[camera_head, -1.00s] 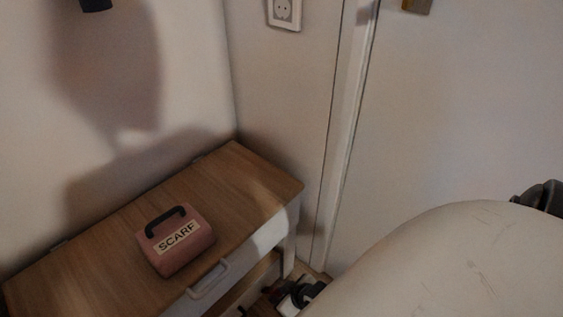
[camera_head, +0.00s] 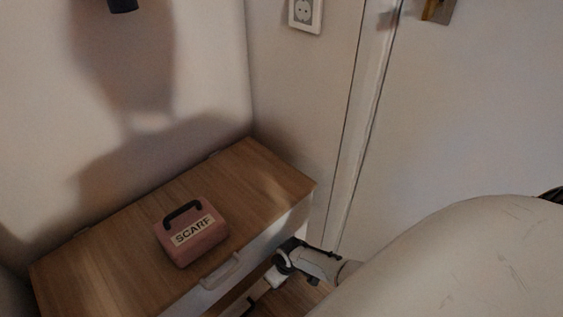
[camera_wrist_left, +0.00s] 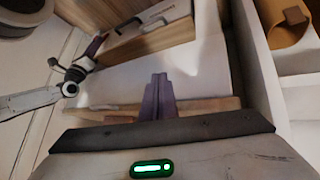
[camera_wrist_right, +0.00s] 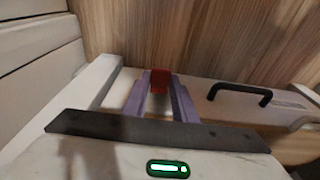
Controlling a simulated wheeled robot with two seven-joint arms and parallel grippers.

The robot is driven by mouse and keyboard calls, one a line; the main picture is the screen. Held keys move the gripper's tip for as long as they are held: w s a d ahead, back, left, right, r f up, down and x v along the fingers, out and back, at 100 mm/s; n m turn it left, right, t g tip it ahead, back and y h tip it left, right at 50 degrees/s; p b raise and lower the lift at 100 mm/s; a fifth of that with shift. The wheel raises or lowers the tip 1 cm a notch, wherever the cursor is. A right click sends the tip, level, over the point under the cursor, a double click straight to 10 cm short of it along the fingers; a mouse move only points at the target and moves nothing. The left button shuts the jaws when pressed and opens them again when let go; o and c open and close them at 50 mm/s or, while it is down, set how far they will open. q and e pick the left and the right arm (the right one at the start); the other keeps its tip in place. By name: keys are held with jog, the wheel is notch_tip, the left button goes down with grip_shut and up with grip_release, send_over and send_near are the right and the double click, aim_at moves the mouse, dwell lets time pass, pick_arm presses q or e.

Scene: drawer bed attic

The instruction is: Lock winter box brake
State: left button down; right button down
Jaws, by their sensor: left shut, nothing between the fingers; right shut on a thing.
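In the right wrist view my right gripper (camera_wrist_right: 160,85) is shut on a small red block (camera_wrist_right: 160,79), which I take to be the brake. The block is next to a pale box (camera_wrist_right: 225,108) with a black handle, likely the winter box; its label is not visible. In the head view my right gripper (camera_head: 281,268) is low in front of the wooden-topped bench (camera_head: 262,178), and the red block is hidden there. In the left wrist view my left gripper (camera_wrist_left: 158,88) is shut and empty, in front of a pale panel. It is not in the head view.
A pink box labelled SCARF (camera_head: 193,235) with a dark handle stands on the bench top. A pale handle (camera_head: 221,270) is on the bench front. A wall and door frame stand close at the right. The left wrist view shows a brown container (camera_wrist_left: 287,28) at top right.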

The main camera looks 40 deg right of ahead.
jog(key=c, duration=1.4)
grip_release()
jog(key=shift+c, duration=0.2)
jog(key=shift+r, duration=0.2)
pick_arm(q)
jog(key=s+a+r+n+t+y+p, duration=0.1)
jog(key=a+r+t+p, duration=0.1)
jog(key=p, duration=0.6)
notch_tip(320, 180, up, 3)
jog(key=shift+s+a+f+n, duration=0.1)
jog(key=shift+s+a+n, duration=0.2)
jog(key=shift+a, duration=0.55)
pick_arm(e)
notch_tip(320, 180, up, 10)
jog(key=s, duration=0.1)
jog(key=shift+s+f, duration=0.15)
jog(key=shift+s, duration=0.2)
